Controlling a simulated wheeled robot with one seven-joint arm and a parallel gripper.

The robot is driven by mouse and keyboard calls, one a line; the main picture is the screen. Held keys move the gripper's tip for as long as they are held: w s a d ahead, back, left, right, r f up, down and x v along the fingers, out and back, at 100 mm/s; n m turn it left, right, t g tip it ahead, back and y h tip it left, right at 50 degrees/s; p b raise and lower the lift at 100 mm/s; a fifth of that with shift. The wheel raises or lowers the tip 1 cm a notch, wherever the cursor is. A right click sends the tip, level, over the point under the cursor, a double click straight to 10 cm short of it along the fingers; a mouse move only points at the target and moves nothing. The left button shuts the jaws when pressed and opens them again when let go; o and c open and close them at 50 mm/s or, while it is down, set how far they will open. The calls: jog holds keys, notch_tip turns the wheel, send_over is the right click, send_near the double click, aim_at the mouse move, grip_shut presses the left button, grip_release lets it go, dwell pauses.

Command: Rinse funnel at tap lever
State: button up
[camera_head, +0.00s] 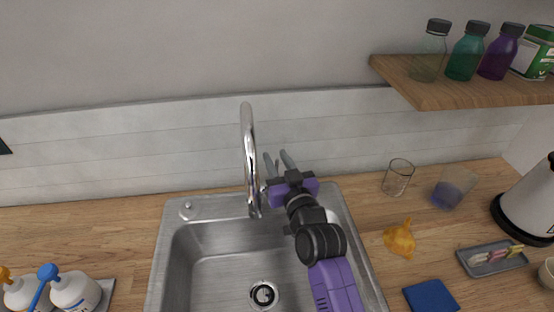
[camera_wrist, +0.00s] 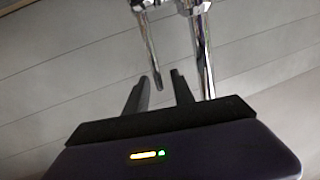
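An orange-yellow funnel-like piece (camera_head: 400,240) lies on the counter to the right of the sink. The chrome tap (camera_head: 249,150) stands at the sink's back edge, and its column also shows in the wrist view (camera_wrist: 203,60). The tap lever (camera_wrist: 150,48) is a thin rod left of the column in the wrist view. My gripper (camera_head: 276,155) is beside the tap, to its right, with fingers apart and nothing held. In the wrist view the lever's end appears between the fingertips (camera_wrist: 160,78); I cannot tell if they touch. My gripper hides most of the lever in the head view.
The steel sink (camera_head: 180,235) is below my arm. Right of it are a clear glass (camera_head: 398,178), a beaker with purple liquid (camera_head: 452,190), a blue cloth (camera_head: 432,296), a grey tray (camera_head: 475,262) and a kettle (camera_head: 530,205). A bottle shelf (camera_head: 450,92) overhangs at right.

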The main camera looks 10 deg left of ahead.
grip_shut()
dwell(1.2)
